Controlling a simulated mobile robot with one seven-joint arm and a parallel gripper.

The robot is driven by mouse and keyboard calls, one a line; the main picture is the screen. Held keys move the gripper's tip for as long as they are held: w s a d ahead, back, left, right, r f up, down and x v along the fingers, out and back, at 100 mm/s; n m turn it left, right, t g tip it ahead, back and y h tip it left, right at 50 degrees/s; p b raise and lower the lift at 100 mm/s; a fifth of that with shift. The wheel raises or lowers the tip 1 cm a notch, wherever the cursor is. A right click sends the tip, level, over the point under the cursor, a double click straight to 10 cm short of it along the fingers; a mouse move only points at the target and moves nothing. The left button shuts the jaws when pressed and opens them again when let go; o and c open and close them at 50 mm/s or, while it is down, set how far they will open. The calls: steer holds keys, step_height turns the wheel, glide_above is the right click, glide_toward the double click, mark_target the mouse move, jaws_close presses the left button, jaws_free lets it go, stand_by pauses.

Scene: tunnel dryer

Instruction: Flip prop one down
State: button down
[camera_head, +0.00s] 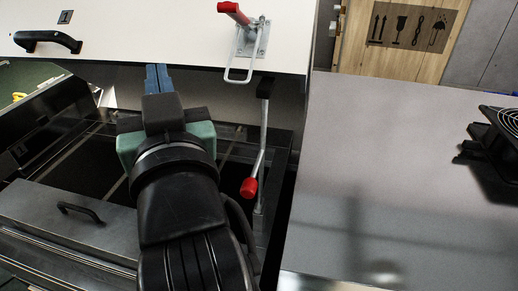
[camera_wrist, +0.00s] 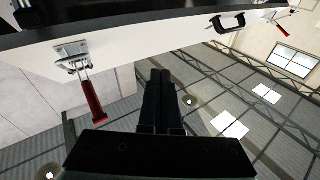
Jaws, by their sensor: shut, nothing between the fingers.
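A white lid (camera_head: 160,28) with a small label "1" stands raised above a dark open dryer section. A thin metal prop (camera_head: 263,130) stands near upright under the lid's right side. Its top meets a black bracket (camera_head: 265,88), and a short arm with a red grip (camera_head: 249,187) branches off near its lower end. My gripper (camera_head: 157,72) is shut and empty, just below the lid's lower edge, left of the prop and apart from it. In the wrist view, my closed fingers (camera_wrist: 158,78) point up toward the lid's edge (camera_wrist: 140,35). I cannot make out the prop there.
A red-handled latch (camera_head: 240,40) hangs on the lid's right; it also shows in the wrist view (camera_wrist: 90,95). A black handle (camera_head: 48,38) is on the lid's left. A closed grey cover (camera_head: 80,225) lies at lower left. A grey surface (camera_head: 400,180) at right is mostly clear.

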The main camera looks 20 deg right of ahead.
steer(key=s+d+f+m+g+p, duration=0.2)
steer(key=s+d+f+m+p, duration=0.1)
steer(key=d, duration=0.1)
steer(key=s+d+f+m+g+p, duration=0.2)
steer(key=s+d+f+p, duration=0.1)
steer(key=s+d+f, duration=0.1)
steer(key=s+d+f+m+g+y+p, duration=0.1)
steer(key=s+d+f+m+p, duration=0.2)
steer(key=d+f+p, duration=0.1)
steer(key=shift+s+d+f+m+g, duration=0.1)
steer(key=shift+s+d+m+g, duration=0.1)
steer(key=shift+d, duration=0.25)
steer(key=shift+s+d+f+m+g, duration=0.1)
steer(key=shift+s+d+g, duration=0.1)
steer(key=shift+d, duration=0.2)
steer(key=s+m, duration=0.1)
steer(key=s, duration=0.1)
steer(key=s+d+f+m, duration=0.1)
steer(key=s, duration=0.2)
steer(key=s+d+m, duration=0.1)
steer(key=s, duration=0.1)
steer(key=shift+s+f+m+y, duration=0.3)
steer(key=shift+s, duration=0.1)
steer(key=shift+a, duration=0.1)
